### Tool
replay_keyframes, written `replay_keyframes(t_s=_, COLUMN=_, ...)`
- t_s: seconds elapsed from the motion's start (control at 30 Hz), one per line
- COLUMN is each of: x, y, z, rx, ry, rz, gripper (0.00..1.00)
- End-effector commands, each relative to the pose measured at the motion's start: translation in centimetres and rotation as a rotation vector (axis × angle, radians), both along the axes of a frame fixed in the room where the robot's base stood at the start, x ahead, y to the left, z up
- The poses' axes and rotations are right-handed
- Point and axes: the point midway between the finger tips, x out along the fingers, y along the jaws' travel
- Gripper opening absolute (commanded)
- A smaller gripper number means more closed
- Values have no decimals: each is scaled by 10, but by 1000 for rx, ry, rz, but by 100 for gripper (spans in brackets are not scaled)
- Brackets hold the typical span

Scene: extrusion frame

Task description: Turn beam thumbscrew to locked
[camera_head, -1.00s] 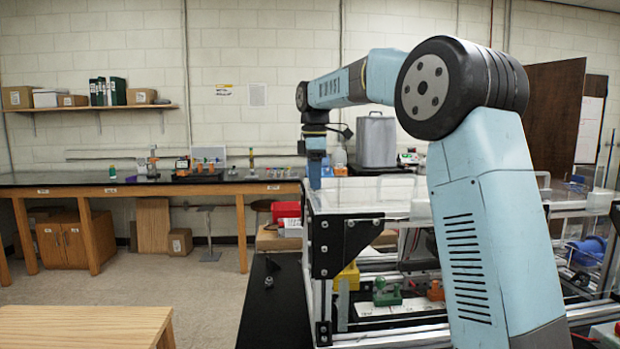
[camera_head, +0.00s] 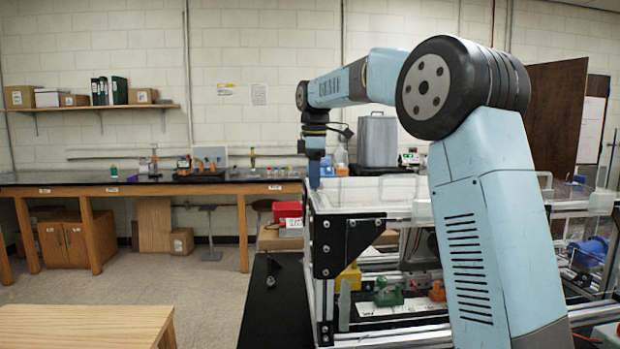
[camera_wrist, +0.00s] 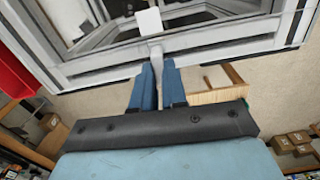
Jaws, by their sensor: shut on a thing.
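The beam thumbscrew (camera_wrist: 157,60) shows in the wrist view as a narrow pale grey piece between the fingertips, just below the frame's edge. My gripper (camera_wrist: 156,72) has its two blue fingers shut on it from both sides. A small white square (camera_wrist: 149,22) is just above it, on the frame side. In the head view my gripper (camera_head: 314,180) points down at the left end of the extrusion frame (camera_head: 325,297). The thumbscrew cannot be made out there, and its lock state cannot be told.
A black corner plate (camera_head: 345,248) joins the frame below my gripper. A green part (camera_head: 388,292) and an orange part (camera_head: 437,291) sit inside the frame. A red box (camera_head: 287,212) stands behind. Open floor (camera_head: 195,290) lies to the left.

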Motion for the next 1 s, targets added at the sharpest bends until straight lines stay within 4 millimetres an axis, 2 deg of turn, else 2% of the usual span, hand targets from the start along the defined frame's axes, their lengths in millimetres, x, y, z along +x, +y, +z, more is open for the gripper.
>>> replay_keyframes(t_s=0.03, x=1, y=-6, z=-1, rx=-6, ry=1, rz=-28, gripper=0)
replay_keyframes(t_s=0.2, x=1, y=-7, z=-1, rx=-8, ry=2, rz=-143, gripper=0)
replay_keyframes(t_s=1.0, x=1, y=-9, z=-1, rx=-10, ry=3, rz=-895, gripper=0)
